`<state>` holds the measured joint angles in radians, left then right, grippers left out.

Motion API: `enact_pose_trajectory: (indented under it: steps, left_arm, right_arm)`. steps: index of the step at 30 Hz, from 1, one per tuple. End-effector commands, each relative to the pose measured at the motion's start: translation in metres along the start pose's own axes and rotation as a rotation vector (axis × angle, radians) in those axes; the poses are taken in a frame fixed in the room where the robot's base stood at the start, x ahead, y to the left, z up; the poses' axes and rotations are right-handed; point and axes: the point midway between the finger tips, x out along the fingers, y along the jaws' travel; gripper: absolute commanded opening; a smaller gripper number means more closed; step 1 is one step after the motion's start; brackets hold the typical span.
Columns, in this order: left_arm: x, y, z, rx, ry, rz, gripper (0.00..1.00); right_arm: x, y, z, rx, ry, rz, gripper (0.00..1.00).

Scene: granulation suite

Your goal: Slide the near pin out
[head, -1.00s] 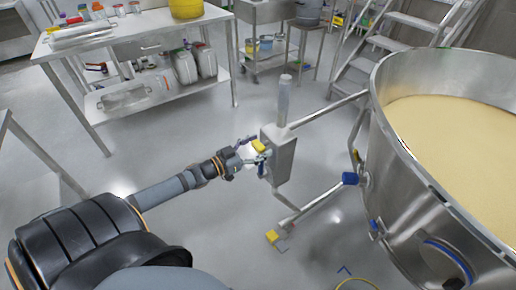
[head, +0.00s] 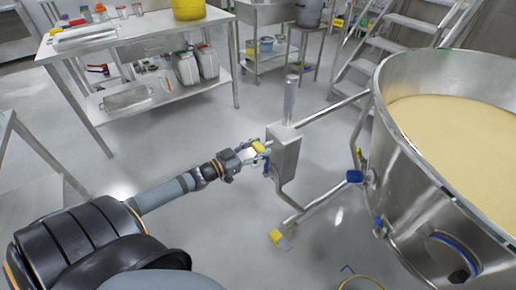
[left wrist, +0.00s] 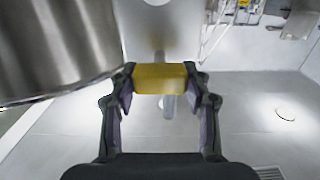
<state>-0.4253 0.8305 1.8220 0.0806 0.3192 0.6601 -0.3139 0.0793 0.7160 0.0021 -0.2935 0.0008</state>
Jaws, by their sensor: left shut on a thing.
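My left gripper (head: 256,156) is shut on a small yellow block (head: 258,147), which looks like the handle of a pin. It is beside the left face of an upright grey metal box (head: 284,154) that carries a vertical post. In the left wrist view the yellow block (left wrist: 160,78) sits between the two fingertips of the gripper (left wrist: 160,84). A narrow grey rod (left wrist: 169,107) shows below it; I cannot tell whether it belongs to the pin. A second yellow piece (head: 276,236) is low down by the lower pipe. My right gripper is not in view.
A large steel bowl (head: 408,185) of pale powder stands at the right, joined to the box by metal bars. A blue-ended fitting (head: 354,176) sticks out near the bowl. A steel table (head: 140,32) stands at the back left. The floor between is clear.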

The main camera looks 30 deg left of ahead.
Motion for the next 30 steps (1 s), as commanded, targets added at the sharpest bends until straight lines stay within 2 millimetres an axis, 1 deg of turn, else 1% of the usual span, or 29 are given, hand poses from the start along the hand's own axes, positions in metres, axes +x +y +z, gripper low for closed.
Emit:
enact_pose_trajectory:
  steps: [1,2,5,6,11,18,22,26,30]
  left_arm:
    - [-0.002,0.001,0.002,-0.002,-0.003,0.001,0.0]
    - [-0.002,0.001,0.002,-0.002,-0.003,0.001,0.0]
    - [-0.002,0.0,0.003,-0.002,-0.004,0.001,0.0]
    - [-0.002,0.0,0.003,-0.002,-0.004,0.001,0.51]
    - [-0.002,0.0,0.002,-0.002,-0.003,0.001,0.72]
    - [-0.001,0.001,0.001,-0.001,-0.001,0.002,0.72]
    - [-0.003,0.001,0.001,-0.001,-0.002,0.004,0.72]
    - [-0.012,0.002,0.002,-0.001,-0.005,0.009,0.72]
    - [-0.025,0.002,0.003,-0.001,-0.007,0.008,0.72]
  right_arm:
    - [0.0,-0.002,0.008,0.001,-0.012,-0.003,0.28]
    - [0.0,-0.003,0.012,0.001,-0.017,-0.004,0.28]
    - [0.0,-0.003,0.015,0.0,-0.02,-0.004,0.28]
    - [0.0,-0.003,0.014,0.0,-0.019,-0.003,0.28]
    - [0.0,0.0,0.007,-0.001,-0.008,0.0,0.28]
    - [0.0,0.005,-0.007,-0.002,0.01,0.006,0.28]
    - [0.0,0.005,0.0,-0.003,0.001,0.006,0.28]
    - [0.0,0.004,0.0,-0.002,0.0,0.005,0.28]
    - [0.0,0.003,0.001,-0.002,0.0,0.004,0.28]
